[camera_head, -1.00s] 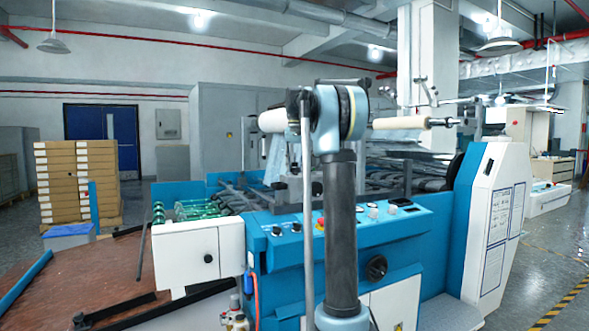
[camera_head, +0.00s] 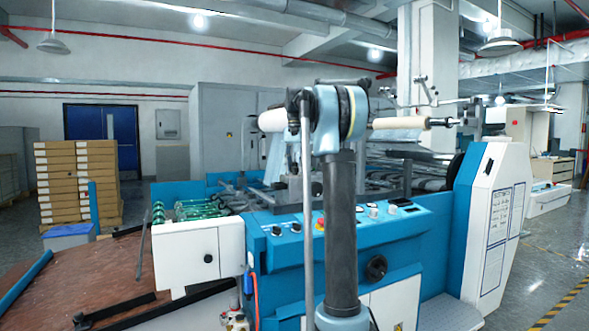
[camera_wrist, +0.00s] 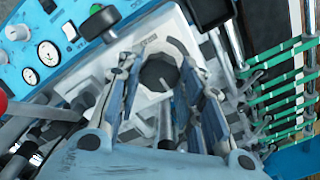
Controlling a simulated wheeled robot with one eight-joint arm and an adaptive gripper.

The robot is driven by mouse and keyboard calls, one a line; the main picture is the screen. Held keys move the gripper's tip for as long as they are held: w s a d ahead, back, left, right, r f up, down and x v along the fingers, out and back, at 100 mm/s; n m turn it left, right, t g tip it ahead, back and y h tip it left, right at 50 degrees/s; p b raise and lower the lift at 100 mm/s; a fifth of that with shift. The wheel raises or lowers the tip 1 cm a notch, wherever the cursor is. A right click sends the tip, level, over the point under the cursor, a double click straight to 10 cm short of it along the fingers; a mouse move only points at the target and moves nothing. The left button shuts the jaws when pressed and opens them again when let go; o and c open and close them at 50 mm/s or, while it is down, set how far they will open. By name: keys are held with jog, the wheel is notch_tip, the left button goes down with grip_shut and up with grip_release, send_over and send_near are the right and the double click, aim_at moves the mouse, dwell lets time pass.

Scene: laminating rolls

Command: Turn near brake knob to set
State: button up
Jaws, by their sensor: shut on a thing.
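The near brake knob (camera_wrist: 158,74) is a dark, faceted knob on a white plate with a curved dark mark beside it, in the upper middle of the wrist view. My gripper (camera_wrist: 163,88) has one finger on each side of it and is shut on it. The fingers cover parts of the knob's sides and the plate. Which setting the knob points to cannot be read. In the head view my arm stands in front of the machine and hides the knob and fingertips.
Green-banded rollers (camera_wrist: 280,75) lie close on the right. In the head view a pale roll (camera_head: 398,124) spans behind my arm, above the blue machine (camera_head: 275,262).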

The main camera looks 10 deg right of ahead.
jog(key=o, duration=1.1)
jog(key=shift+w, duration=0.1)
jog(key=shift+c, duration=0.2)
notch_tip(320, 180, up, 12)
jog(key=shift+f, duration=0.15)
jog(key=s+f+n+t, duration=0.1)
jog(key=s+f+n, duration=0.1)
jog(key=s+f, duration=2)
jog(key=s+f+n+t, duration=0.1)
jog(key=s+f+n, duration=0.2)
jog(key=s+f, duration=1.9)
notch_tip(320, 180, down, 6)
jog(key=shift+s+a+f, duration=0.15)
jog(key=shift+s, duration=0.1)
